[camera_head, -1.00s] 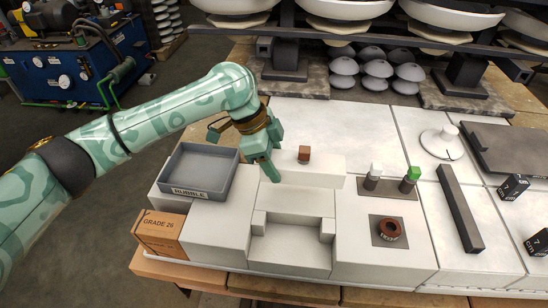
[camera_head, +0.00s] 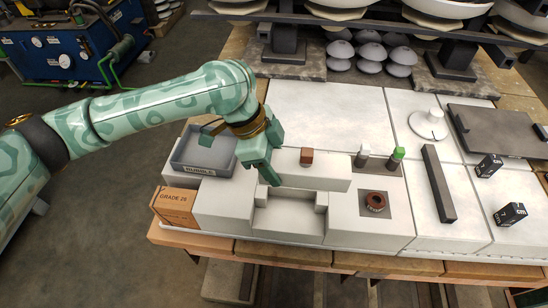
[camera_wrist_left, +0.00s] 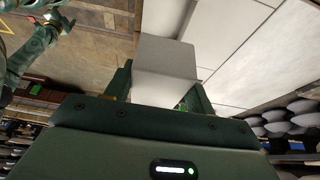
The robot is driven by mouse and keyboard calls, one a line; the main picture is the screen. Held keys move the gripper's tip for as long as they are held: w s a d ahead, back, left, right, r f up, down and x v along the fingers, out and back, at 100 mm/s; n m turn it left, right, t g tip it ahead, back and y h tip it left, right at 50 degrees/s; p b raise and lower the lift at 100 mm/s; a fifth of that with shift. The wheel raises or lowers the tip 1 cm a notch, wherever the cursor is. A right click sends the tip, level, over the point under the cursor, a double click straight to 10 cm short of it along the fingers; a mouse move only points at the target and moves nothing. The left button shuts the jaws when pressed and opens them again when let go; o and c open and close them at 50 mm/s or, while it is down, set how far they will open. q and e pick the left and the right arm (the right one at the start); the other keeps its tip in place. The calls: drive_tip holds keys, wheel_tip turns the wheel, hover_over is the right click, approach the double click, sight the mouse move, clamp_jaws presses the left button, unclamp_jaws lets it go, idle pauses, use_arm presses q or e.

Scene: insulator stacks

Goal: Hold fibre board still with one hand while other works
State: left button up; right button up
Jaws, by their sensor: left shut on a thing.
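A long pale board (camera_head: 325,173) lies across the back of a notched pale fixture (camera_head: 288,218), just behind its two small upright steps. My left gripper (camera_head: 271,174) comes down from the left and is shut on the board near its left end. In the left wrist view, a pale block-like part (camera_wrist_left: 165,62) shows between the fingers of my left gripper (camera_wrist_left: 165,98). My right gripper is not seen in the head view.
A grey tray (camera_head: 178,163) marked RUBBLE and a GRADE 26 carton (camera_head: 177,204) stand at left. A brown ring (camera_head: 376,202), white-topped peg (camera_head: 362,153), green-topped peg (camera_head: 397,155) and dark bar (camera_head: 438,183) lie right. Behind the board, the bench (camera_head: 325,112) is clear.

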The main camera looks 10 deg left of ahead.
use_arm(q)
drive_tip(key=shift+w+a+f+b, duration=0.15)
drive_tip(key=shift+w+f+b, duration=0.8)
drive_tip(key=shift+w+f, duration=0.7)
drive_tip(key=shift+w+a+f+b, duration=0.2)
drive_tip(key=shift+w+f+b, duration=0.7)
drive_tip(key=shift+w+f, duration=0.75)
drive_tip(key=shift+w+a+f+b, duration=0.15)
drive_tip(key=shift+w+f+b, duration=0.8)
drive_tip(key=shift+w+f, duration=0.65)
drive_tip(key=shift+w+a+f+b, duration=0.1)
drive_tip(key=shift+w+f+b, duration=0.4)
drive_tip(key=shift+w, duration=0.2)
drive_tip(key=shift+w+f+b, duration=0.35)
drive_tip(key=shift+w+b, duration=0.15)
drive_tip(key=shift+w, duration=0.2)
drive_tip(key=shift+w+a+f+b, duration=0.1)
drive_tip(key=shift+w+f+b, duration=0.4)
drive_tip(key=shift+w, duration=0.2)
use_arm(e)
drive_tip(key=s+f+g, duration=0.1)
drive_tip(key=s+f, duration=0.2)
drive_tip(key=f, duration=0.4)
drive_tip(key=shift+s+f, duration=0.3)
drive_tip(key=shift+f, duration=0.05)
use_arm(q)
drive_tip(key=shift+f, duration=0.2)
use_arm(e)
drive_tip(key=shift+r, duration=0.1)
